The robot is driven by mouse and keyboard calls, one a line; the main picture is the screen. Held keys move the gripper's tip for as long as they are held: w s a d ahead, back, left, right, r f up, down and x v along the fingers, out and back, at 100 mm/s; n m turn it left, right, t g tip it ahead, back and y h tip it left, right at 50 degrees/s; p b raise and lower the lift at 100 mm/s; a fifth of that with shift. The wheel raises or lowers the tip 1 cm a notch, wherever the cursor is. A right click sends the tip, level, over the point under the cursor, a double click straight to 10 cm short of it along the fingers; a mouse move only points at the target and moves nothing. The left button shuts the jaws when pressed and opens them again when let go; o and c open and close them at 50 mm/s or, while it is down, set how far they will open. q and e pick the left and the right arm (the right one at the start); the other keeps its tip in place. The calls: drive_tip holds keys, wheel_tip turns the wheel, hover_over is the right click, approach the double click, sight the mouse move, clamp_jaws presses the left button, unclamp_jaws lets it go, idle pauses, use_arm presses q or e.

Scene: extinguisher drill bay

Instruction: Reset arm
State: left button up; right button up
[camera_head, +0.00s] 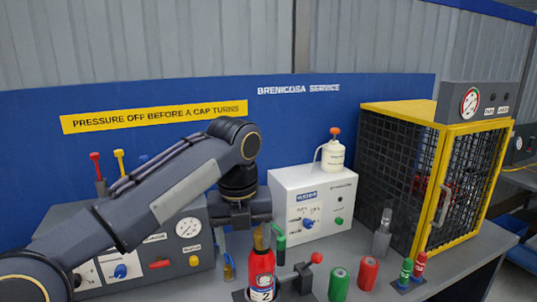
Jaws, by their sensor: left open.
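My left arm comes in from the left. Its gripper (250,226) points down at the top of a red extinguisher (262,267) with a brass neck and a label marked 2. The gripper is open; its fingers are partly hidden, and I cannot tell whether they touch the neck. The extinguisher stands upright at the front of the bench, beside a dark clamp with a red-knobbed lever (316,259). My right gripper is not in view.
A grey gauge panel (188,248) stands behind my left arm. A white machine (312,205) bears a white bottle (333,155). Green (339,283) and red (368,273) cylinders stand right of the clamp. A yellow-framed mesh cage (432,185) fills the back right.

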use_arm(q)
drive_tip(key=s+a+f+n+t+h, duration=0.1)
drive_tip(key=s+a+f+n, duration=0.2)
drive_tip(key=s+a+n, duration=0.5)
drive_tip(key=s+a+f+n+t, duration=0.1)
drive_tip(key=s+a+f+n, duration=0.1)
drive_tip(key=s+a+n, duration=0.6)
drive_tip(key=s+f+n+t+h, duration=0.2)
drive_tip(key=s+f+n, duration=0.6)
drive_tip(key=n, duration=1.2)
wheel_tip(320, 180, down, 3)
drive_tip(key=shift+s+f, duration=0.2)
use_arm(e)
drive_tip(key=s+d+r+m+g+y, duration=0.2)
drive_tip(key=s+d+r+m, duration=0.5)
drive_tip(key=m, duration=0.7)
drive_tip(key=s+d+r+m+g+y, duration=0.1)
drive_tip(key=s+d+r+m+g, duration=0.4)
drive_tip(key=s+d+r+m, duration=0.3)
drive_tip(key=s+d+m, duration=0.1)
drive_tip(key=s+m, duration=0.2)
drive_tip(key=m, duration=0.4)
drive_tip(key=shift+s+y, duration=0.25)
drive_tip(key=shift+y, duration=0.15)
use_arm(q)
drive_tip(key=shift+d, duration=0.1)
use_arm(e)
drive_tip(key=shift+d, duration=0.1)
